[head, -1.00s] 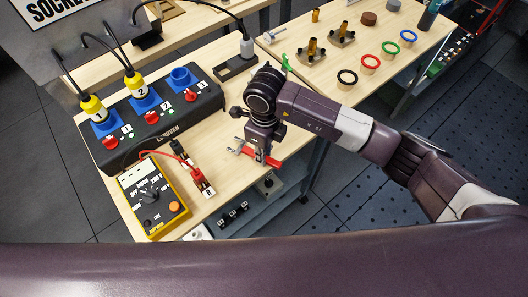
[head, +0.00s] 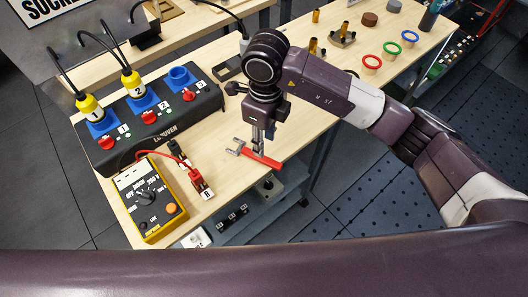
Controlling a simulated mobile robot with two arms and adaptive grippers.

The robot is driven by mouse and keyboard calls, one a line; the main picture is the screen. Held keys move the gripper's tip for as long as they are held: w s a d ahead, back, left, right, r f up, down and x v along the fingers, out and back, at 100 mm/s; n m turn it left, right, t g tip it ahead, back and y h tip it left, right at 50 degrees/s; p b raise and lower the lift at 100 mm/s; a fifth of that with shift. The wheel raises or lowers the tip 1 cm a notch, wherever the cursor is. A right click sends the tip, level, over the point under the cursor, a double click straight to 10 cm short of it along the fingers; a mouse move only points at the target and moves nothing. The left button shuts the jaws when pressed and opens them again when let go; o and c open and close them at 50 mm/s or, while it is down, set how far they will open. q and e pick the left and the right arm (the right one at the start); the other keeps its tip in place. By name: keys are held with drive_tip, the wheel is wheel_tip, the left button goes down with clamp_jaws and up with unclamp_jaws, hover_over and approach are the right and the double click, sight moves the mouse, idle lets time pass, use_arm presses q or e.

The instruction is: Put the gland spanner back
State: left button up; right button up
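The gland spanner (head: 266,161) has a red handle and a grey hooked head. It lies across the wooden bench near its front edge, head to the left. My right gripper (head: 258,149) points down over the middle of the spanner, its narrow grey fingers ending at or just above the handle. From this angle I cannot tell whether the fingertips touch it or how far apart they are. My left gripper is not in view.
A black socket box (head: 152,127) with plugs and red switches stands left. A yellow meter (head: 150,221) with a red lead is in front. Colored rings (head: 371,62), brass glands (head: 313,46) and a dark bottle (head: 429,19) are at the right.

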wheel_tip(320, 180, up, 5)
drive_tip(key=shift+f+b, duration=0.1)
drive_tip(key=shift+b, duration=0.4)
